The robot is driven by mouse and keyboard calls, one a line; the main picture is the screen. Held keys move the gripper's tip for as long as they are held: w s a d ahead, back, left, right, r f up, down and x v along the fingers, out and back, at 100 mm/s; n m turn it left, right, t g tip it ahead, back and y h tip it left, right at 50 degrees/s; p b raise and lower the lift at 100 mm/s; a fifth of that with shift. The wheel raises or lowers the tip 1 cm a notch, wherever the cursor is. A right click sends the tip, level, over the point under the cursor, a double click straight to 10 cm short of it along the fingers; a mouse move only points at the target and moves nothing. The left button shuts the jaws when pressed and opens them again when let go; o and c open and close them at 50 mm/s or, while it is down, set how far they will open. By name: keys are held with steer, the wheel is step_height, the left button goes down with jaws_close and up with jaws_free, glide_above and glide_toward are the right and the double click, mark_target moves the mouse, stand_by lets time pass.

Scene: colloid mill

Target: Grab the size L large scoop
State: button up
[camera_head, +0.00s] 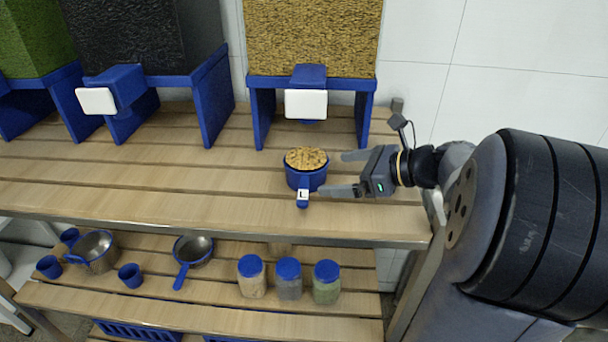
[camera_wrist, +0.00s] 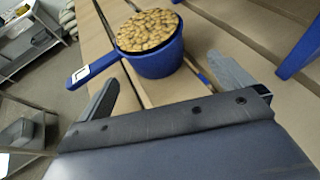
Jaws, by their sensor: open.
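The size L scoop (camera_head: 306,178) is a blue cup filled with tan pellets, standing upright on the upper wooden shelf. Its short handle, with a white L label (camera_head: 303,197), points toward the shelf's front edge. In the wrist view the scoop (camera_wrist: 156,62) is just beyond the fingers, its handle pointing left. My gripper (camera_head: 348,173) is open and empty at the scoop's right side. One finger is near the cup's back right and the other is near the handle. I cannot tell whether either finger touches it.
A dispenser (camera_head: 312,35) with tan pellets on blue legs stands behind the scoop; a dark-filled one (camera_head: 140,40) stands to the left. The lower shelf holds blue cups, a strainer (camera_head: 92,252), a pan (camera_head: 193,250) and blue-lidded jars (camera_head: 288,279). The upper shelf left of the scoop is clear.

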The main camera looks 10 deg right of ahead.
mark_target(324, 174)
steer(key=shift+s+p+x, duration=0.25)
steer(key=shift+p+x, duration=0.15)
steer(key=shift+x, duration=2.75)
steer(key=shift+a+f, duration=0.1)
steer(key=shift+a, duration=0.05)
steer(key=shift+c, duration=0.4)
steer(key=c, duration=1.3)
steer(key=shift+o, duration=0.2)
steer(key=shift+r, duration=0.2)
